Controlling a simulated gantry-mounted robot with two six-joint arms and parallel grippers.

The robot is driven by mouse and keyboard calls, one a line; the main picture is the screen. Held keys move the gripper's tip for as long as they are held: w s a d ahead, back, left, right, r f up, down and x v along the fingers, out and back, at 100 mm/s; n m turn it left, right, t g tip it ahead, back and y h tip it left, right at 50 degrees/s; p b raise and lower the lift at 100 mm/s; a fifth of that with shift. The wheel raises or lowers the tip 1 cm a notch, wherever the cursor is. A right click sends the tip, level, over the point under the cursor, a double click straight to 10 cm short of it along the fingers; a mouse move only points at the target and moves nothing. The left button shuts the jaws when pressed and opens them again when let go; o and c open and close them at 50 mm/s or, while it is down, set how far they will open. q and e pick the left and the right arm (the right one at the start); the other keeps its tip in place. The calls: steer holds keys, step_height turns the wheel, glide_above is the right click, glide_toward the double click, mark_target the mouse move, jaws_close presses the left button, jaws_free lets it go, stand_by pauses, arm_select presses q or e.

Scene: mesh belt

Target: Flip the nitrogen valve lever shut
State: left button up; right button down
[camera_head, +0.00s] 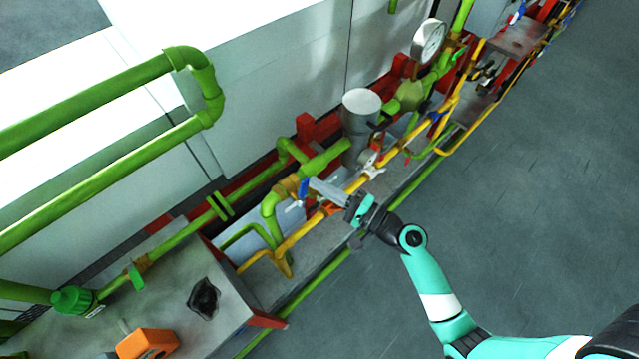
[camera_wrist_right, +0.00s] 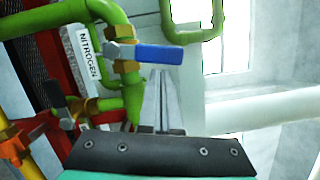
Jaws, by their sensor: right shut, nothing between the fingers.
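The nitrogen valve's blue lever (camera_wrist_right: 158,54) sticks out to the right from a brass valve body (camera_wrist_right: 127,68) on a green pipe in the right wrist view, next to a white NITROGEN label (camera_wrist_right: 88,57). In the head view the lever (camera_head: 304,189) is small and sits by the green pipe bend. My right gripper (camera_head: 313,182) is shut and empty, its pale fingers at the lever. In the wrist view the gripper's fingertips (camera_wrist_right: 162,73) lie just below the lever's middle. I cannot tell whether they touch it. My left gripper is out of view.
Green and yellow pipes (camera_head: 300,237), a grey cylinder (camera_head: 361,106) and a pressure gauge (camera_head: 429,40) crowd the wall side. The grey floor (camera_head: 540,200) to the right is open.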

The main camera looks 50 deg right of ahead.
steer(key=shift+s, duration=0.1)
steer(key=n+p, duration=0.1)
steer(key=a+r+n, duration=0.1)
steer(key=n, duration=0.1)
steer(key=shift+a+g+p, duration=0.2)
steer(key=shift+g+p, duration=0.1)
steer(key=shift+p, duration=0.1)
steer(key=shift+d+f, duration=0.1)
